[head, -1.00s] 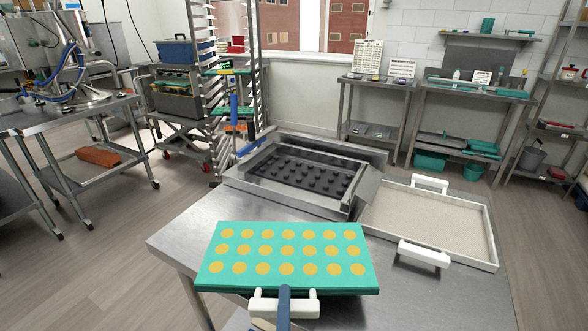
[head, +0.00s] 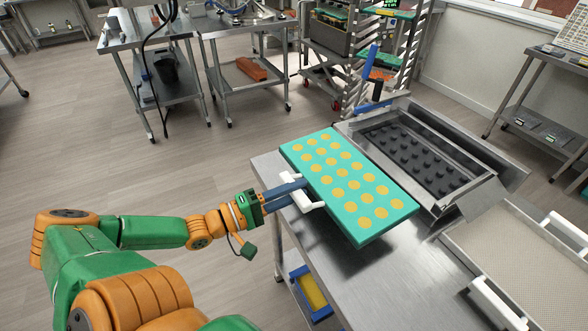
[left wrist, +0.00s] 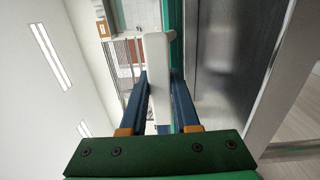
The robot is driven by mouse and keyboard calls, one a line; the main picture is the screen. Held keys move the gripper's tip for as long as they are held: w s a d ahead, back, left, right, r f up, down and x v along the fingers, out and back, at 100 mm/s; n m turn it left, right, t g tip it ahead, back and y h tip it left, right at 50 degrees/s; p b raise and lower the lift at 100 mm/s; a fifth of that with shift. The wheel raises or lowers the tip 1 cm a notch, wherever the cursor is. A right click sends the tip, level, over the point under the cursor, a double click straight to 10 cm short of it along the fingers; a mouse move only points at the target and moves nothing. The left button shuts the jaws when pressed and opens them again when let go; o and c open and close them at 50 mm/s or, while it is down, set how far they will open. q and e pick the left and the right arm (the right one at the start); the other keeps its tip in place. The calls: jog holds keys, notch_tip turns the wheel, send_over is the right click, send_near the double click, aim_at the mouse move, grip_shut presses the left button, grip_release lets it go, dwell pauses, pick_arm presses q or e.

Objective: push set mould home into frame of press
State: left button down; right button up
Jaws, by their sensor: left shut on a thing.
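The set mould (head: 350,184) is a flat teal slab with rows of yellow-orange round fills. A white handle (head: 307,200) sits on its near-left edge. My left gripper (head: 298,190) is shut on this handle. In the left wrist view the handle (left wrist: 157,65) stands between the two blue fingers. The mould is roughly level above the steel table, with a shadow under it. The press (head: 455,205) is just right of the mould. Its open frame shows a dark bed (head: 415,158) with several black studs. The mould is outside the frame. My right gripper is not in view.
Bare steel table (head: 385,285) lies in front. A tall rack (head: 401,45) stands behind the press. Floor is clear to the left.

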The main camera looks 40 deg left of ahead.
aim_at(318, 185)
pick_arm(q)
jog(key=shift+s+d+r+p, duration=0.1)
jog(key=shift+r+p, duration=0.25)
jog(key=shift+p, duration=0.15)
jog(key=b+x, duration=0.2)
jog(key=f+b+x, duration=0.1)
jog(key=b+x, duration=0.2)
jog(key=shift+f, duration=0.1)
jog(key=shift+w+d, duration=0.2)
jog(key=shift+w, duration=0.25)
jog(key=shift+r+g, duration=0.25)
jog(key=shift+g, duration=0.05)
